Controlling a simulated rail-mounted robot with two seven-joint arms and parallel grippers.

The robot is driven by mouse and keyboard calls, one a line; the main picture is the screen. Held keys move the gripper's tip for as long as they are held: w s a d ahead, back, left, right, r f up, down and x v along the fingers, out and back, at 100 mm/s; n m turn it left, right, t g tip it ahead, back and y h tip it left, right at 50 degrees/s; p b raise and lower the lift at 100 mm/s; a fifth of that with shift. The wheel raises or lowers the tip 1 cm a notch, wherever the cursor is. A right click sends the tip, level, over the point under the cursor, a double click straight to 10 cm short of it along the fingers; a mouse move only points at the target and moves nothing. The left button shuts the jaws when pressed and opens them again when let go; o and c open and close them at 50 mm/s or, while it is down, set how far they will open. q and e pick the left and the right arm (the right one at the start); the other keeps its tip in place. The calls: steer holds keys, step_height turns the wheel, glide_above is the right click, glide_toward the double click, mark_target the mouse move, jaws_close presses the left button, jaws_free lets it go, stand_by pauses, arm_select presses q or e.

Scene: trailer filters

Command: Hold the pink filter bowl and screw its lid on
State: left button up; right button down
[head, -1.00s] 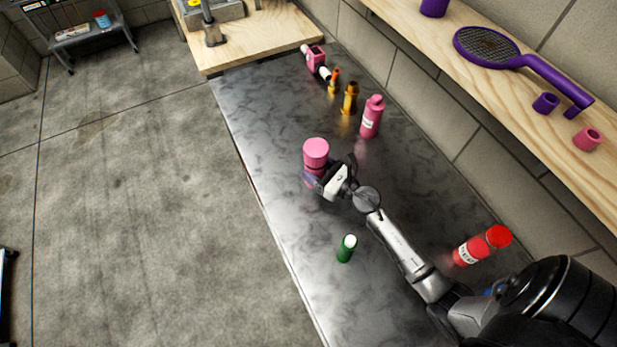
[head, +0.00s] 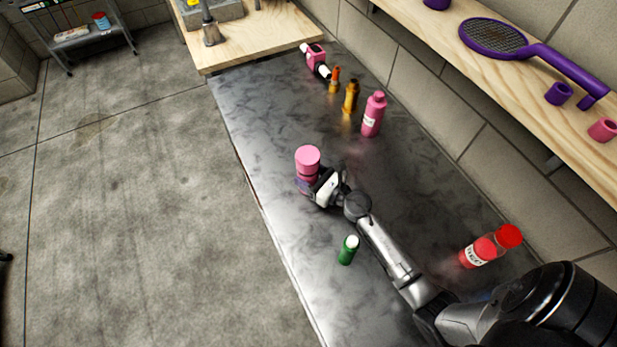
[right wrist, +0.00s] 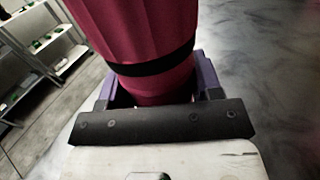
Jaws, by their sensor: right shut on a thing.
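The pink filter bowl (head: 306,172) is a pink cylinder near the left edge of the metal table, with a wider, lighter pink top (head: 307,156). I cannot tell whether that top is a separate lid. My right gripper (head: 308,188) is shut on its lower part from the near right side. In the right wrist view, the purple fingers (right wrist: 158,92) sit on both sides of its narrow lower part, below a dark band and a wider ribbed part. I cannot tell whether it touches the table. My left gripper is not in view.
A wooden shelf (head: 555,120) with a purple racket (head: 495,38) runs along the wall.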

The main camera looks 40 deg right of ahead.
stand_by(0.3)
steer(key=shift+f, duration=0.2)
steer(key=shift+c, duration=1.4)
jaws_free()
steer(key=shift+r, duration=0.1)
steer(key=shift+r, duration=0.15)
steer(key=s, duration=0.4)
steer(key=s+d, duration=0.1)
steer(key=s, duration=0.3)
steer(key=s+d+b, duration=0.1)
steer(key=s, duration=0.2)
steer(key=shift+s+d, duration=0.15)
steer(key=shift+s, duration=0.25)
